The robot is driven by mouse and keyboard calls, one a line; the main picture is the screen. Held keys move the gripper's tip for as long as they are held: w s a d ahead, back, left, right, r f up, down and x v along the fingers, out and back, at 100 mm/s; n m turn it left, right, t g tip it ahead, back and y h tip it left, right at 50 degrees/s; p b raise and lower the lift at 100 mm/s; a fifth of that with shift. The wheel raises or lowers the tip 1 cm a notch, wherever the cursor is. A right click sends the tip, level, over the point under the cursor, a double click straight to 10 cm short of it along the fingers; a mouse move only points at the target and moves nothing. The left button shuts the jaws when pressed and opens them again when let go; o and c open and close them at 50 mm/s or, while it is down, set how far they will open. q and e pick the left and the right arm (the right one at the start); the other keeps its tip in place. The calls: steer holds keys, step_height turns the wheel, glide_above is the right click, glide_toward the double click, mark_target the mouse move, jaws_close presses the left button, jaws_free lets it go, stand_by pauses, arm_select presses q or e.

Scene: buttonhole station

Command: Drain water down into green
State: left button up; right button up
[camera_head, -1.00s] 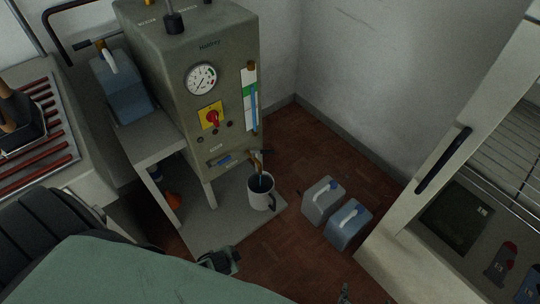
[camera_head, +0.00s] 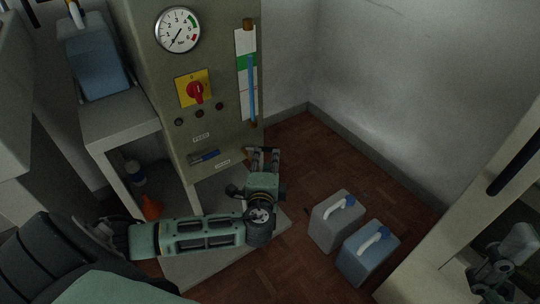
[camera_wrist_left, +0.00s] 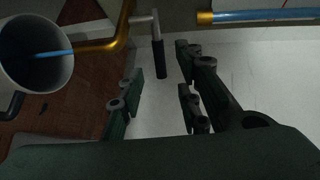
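The sight tube (camera_head: 251,90) on the grey-green machine holds a blue water column, with its top at about the green band (camera_head: 246,64). In the left wrist view, a brass spout (camera_wrist_left: 100,46) points at a white mug (camera_wrist_left: 38,62); a blue stream runs from it into the mug. The tap lever with a black grip (camera_wrist_left: 160,60) stands beside the spout. My left gripper (camera_head: 262,158) is at the machine's lower front, fingers open, with the grip showing between them in the wrist view; contact is unclear. It hides the mug in the head view. My right gripper (camera_head: 492,268) shows only partly at the lower right.
A round pressure gauge (camera_head: 177,30) and red rotary switch (camera_head: 196,92) are on the machine's front. Two jugs, one grey (camera_head: 335,222) and one blue (camera_head: 367,255), stand on the floor. A blue canister (camera_head: 98,62) sits on the side shelf (camera_head: 118,118).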

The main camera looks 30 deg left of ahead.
mark_target(268, 148)
arm_select(q)
steer(key=b+x, duration=0.2)
steer(key=x, duration=0.5)
steer(key=shift+a, duration=0.1)
steer(key=shift+c, duration=0.3)
jaws_close()
